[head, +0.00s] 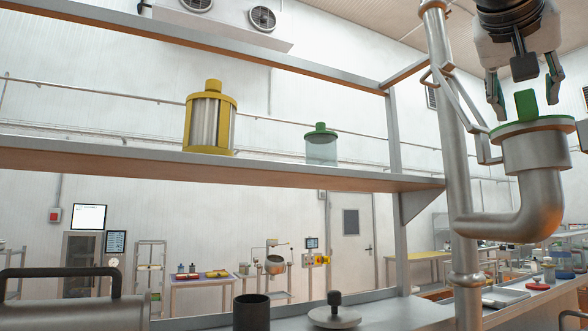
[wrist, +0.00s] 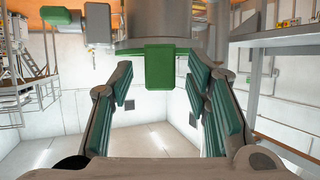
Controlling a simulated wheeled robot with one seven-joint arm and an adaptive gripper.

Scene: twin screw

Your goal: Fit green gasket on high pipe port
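The green gasket (head: 508,130) lies flat across the top of the high pipe port (head: 535,155), its upright tab pointing up. It looks level and in line with the port's rim; whether any gap is left under it is too small to tell. My gripper (head: 524,86) is just above it at the top right, fingers spread and pointing down around the tab. In the wrist view the green tab (wrist: 167,68) sits between the spread finger pads, with clear space on both sides. The grey port (wrist: 165,22) shows behind it.
A vertical pipe (head: 452,150) stands close left of the port. A shelf (head: 250,170) to the left holds a yellow-capped filter (head: 211,122) and a clear jar with green lid (head: 321,148). A black cup (head: 251,312) and a knobbed lid (head: 334,314) are below.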

